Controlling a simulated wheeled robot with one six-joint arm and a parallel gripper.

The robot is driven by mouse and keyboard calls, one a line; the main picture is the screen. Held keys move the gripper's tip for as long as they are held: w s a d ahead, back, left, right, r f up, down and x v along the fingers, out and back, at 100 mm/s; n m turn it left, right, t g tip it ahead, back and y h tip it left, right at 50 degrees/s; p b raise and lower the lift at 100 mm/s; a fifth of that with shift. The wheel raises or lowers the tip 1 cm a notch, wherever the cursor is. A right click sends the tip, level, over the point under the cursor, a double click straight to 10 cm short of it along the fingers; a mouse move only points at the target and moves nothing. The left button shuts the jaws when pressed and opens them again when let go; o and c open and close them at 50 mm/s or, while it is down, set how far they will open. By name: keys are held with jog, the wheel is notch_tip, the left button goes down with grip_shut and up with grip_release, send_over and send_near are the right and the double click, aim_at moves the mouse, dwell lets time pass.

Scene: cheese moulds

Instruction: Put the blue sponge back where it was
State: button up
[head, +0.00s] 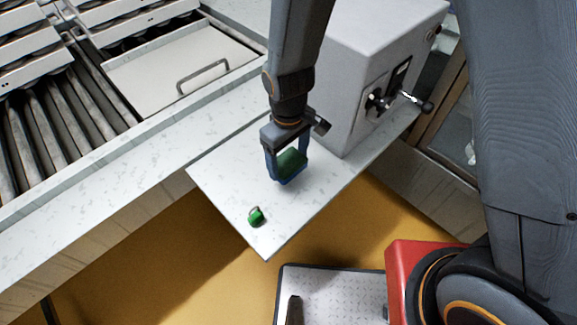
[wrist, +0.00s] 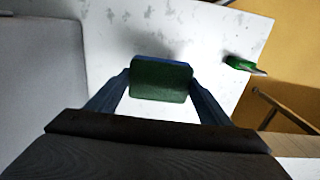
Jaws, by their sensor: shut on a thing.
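The blue sponge (head: 291,160) has a dark green face and a thin blue side. It is held between the two blue fingers of my gripper (head: 287,170), above the white speckled worktop (head: 222,175). In the wrist view the sponge (wrist: 161,82) shows its green face, with a finger at its left and right sides, and a strip of blue along its far edge. My gripper (wrist: 160,85) is shut on it. The sponge looks clear of the worktop, but the exact height is hard to tell.
A small green object with a metal loop (head: 256,217) lies near the worktop's front corner. A grey box with a lever (head: 352,75) stands behind and to the right of my gripper. A roller conveyor (head: 60,100) and a handled panel (head: 180,65) are at left. The worktop's left part is bare.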

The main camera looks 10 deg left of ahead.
aim_at(288, 168)
jog(key=shift+f+p, duration=0.35)
jog(key=shift+f, duration=1.8)
jog(key=o, duration=1)
jog(key=shift+c, duration=0.2)
notch_tip(288, 168, up, 12)
jog(key=shift+r+b, duration=0.1)
jog(key=shift+b, duration=0.9)
jog(key=s+d+r+m, duration=0.1)
jog(key=d+r+m, duration=0.2)
jog(key=d, duration=0.9)
jog(key=s+d+r+m, duration=0.1)
jog(key=d+r+m, duration=0.2)
jog(key=d+m, duration=0.4)
jog(key=d, duration=0.5)
jog(key=shift+s+t, duration=0.15)
jog(key=shift+t, duration=0.25)
